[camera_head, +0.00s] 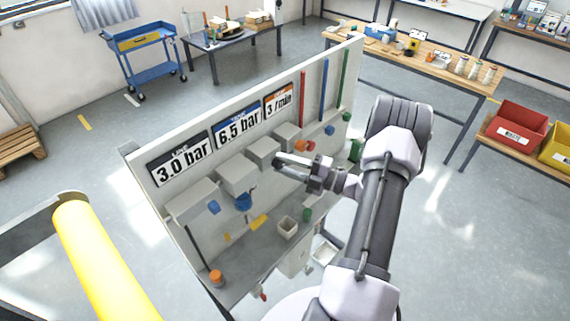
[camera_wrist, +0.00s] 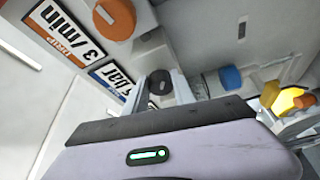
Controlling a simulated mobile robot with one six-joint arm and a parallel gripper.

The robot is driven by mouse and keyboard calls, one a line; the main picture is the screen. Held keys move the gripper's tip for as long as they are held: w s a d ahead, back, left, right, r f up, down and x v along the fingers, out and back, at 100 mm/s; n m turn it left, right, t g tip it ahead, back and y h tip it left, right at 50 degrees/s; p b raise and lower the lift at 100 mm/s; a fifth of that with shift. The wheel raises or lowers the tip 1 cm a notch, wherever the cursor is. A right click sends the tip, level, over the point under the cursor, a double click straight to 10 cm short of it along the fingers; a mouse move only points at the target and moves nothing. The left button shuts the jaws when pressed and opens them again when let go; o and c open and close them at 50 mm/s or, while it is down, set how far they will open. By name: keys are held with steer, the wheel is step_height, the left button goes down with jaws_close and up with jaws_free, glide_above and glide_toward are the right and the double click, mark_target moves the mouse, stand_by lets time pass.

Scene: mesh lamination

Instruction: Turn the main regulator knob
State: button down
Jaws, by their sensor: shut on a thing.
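A black round knob (camera_wrist: 160,82) sits on a pale box of the panel and shows between my fingers in the wrist view. My gripper (camera_wrist: 161,86) is shut on this knob. In the head view my gripper (camera_head: 279,161) reaches from the right to the pale boxes in the middle of the panel (camera_head: 131,154), and the black knob is hidden there. No label naming the main regulator is readable. The signs read 3.0 bar (camera_head: 181,160), 6.5 bar (camera_head: 238,127) and 3 /min (camera_head: 279,101).
An orange knob (camera_wrist: 115,18) and a blue knob (camera_wrist: 230,77) are near my fingers in the wrist view. Red (camera_head: 302,100), blue (camera_head: 323,90) and green (camera_head: 343,77) pipes run up the panel's right side. A small open box (camera_head: 288,228) stands on the panel's shelf.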

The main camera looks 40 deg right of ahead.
steer(key=c, duration=1)
jaws_free()
steer(key=shift+c, duration=0.2)
steer(key=b+v, duration=0.2)
steer(key=v, duration=1.5)
steer(key=shift+s, duration=0.25)
steer(key=shift+d+r, duration=0.1)
